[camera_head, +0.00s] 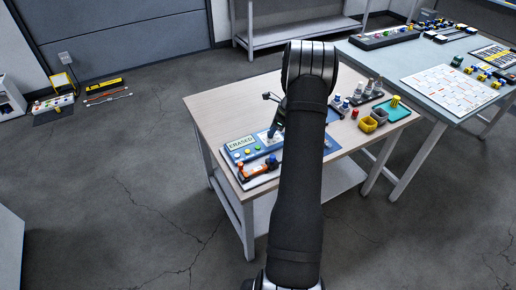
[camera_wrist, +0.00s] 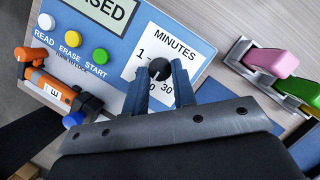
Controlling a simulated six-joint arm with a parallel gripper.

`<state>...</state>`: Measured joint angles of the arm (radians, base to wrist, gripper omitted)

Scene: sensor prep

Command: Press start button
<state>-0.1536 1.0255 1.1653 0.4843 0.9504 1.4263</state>
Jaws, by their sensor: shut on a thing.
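The blue control panel (camera_head: 233,150) stands on the near left part of the wooden table. In the wrist view, the panel (camera_wrist: 113,82) carries a green button (camera_wrist: 99,55) labelled START, beside a yellow ERASE button (camera_wrist: 71,39) and a white READ button (camera_wrist: 46,22). To their right is a MINUTES dial with a black knob (camera_wrist: 159,69). My gripper (camera_wrist: 160,78) has its blue fingers shut on the knob, to the right of the green button and apart from it. The head view shows the gripper partly behind my arm.
The panel's display (camera_head: 240,143) reads ERASED. An orange tool (camera_wrist: 52,88) with a blue end lies beside the buttons. A holder with pink and green pieces (camera_wrist: 272,62) stands to the right.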

